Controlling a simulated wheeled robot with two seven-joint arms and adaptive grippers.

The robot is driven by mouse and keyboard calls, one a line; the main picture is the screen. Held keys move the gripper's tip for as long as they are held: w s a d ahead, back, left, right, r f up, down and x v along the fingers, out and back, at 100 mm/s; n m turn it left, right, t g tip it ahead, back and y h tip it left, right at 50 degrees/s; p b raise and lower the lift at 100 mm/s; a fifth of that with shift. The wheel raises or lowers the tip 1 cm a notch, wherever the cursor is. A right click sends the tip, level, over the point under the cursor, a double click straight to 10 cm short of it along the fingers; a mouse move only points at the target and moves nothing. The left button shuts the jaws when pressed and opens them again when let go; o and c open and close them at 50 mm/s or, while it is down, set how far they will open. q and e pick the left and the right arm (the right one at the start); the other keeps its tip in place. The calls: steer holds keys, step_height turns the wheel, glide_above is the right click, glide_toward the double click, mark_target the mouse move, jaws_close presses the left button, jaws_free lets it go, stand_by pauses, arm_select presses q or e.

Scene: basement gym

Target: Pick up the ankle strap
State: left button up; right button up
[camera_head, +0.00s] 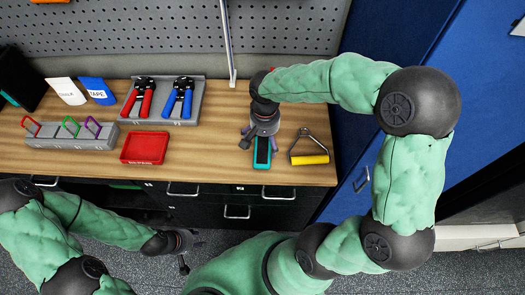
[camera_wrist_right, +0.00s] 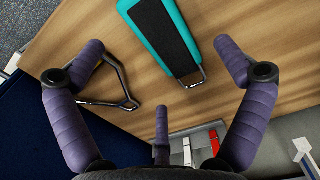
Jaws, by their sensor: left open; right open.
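The ankle strap (camera_head: 262,158) is a teal and black pad with a metal loop at one end. It lies flat on the wooden bench, partly hidden under my right gripper in the head view. The right wrist view shows the strap (camera_wrist_right: 163,36) at the top, with its loop toward the fingers. My right gripper (camera_head: 260,139) is open above it, with purple fingers spread around and apart from it in the right wrist view (camera_wrist_right: 160,62). My left gripper (camera_head: 186,250) is open and empty, low in front of the drawers.
A yellow-handled metal grip (camera_head: 310,159) lies close right of the strap. A red tray (camera_head: 145,148), a grey rack of coloured clips (camera_head: 72,140) and a grey tray with red and blue hand grippers (camera_head: 197,101) stand left. A pegboard (camera_head: 180,28) backs the bench (camera_head: 205,160).

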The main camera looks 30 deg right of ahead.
mark_target(266, 150)
steer(key=shift+d+f, duration=0.1)
steer(key=shift+f, duration=0.4)
step_height(266, 150, down, 5)
steer(key=shift+d+f+b, duration=0.1)
steer(key=shift+d+b, duration=0.05)
steer(key=shift+b, duration=0.75)
steer(key=c, duration=1.1)
